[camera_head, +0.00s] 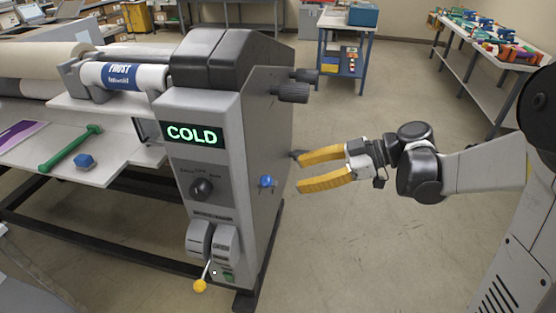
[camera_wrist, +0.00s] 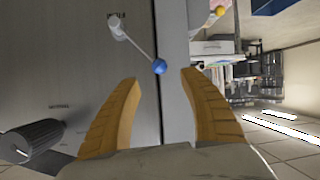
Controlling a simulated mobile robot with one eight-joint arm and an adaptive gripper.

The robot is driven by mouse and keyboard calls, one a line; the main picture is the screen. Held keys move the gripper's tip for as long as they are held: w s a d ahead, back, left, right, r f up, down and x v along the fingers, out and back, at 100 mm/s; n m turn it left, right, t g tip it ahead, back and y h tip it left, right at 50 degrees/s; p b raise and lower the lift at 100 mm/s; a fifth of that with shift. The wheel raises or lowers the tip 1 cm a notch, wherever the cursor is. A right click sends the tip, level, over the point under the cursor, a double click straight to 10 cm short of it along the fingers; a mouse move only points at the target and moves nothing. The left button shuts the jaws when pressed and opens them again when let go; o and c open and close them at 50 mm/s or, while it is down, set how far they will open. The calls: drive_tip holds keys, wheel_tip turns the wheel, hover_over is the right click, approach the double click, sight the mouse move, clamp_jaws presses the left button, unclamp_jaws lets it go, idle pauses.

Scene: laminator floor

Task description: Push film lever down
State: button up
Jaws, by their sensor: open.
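The laminator (camera_head: 262,120) stands left of centre in the head view, its display reading COLD. A lever with a blue ball (camera_head: 265,182) is on its right side panel. In the wrist view, the blue ball (camera_wrist: 159,67) is on a thin rod from a pale pivot (camera_wrist: 118,27). A second lever with a yellow ball (camera_head: 200,286) is low on the front. I cannot read which is the film lever. My gripper (camera_head: 300,172) is open and empty, with yellow fingers. It is right of the blue ball, which appears beyond and between the fingertips (camera_wrist: 158,78) in the wrist view, apart from them.
Dark knobs (camera_head: 291,92) stick out from the upper side panel. A dark knob (camera_wrist: 32,140) also shows at lower left in the wrist view. A green wrench-like tool (camera_head: 70,150) and a blue hex piece (camera_head: 85,161) lie on the feed table. Floor right of the machine is clear.

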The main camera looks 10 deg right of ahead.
sight(266, 181)
drive_tip(key=shift+n+y, duration=0.4)
drive_tip(key=shift+n, duration=0.3)
drive_tip(key=b+x, duration=0.2)
drive_tip(key=x, duration=0.8)
drive_tip(key=shift+w+f+b, duration=0.1)
drive_tip(key=shift+f+b, duration=0.05)
drive_tip(key=shift+b, duration=0.15)
clamp_jaws()
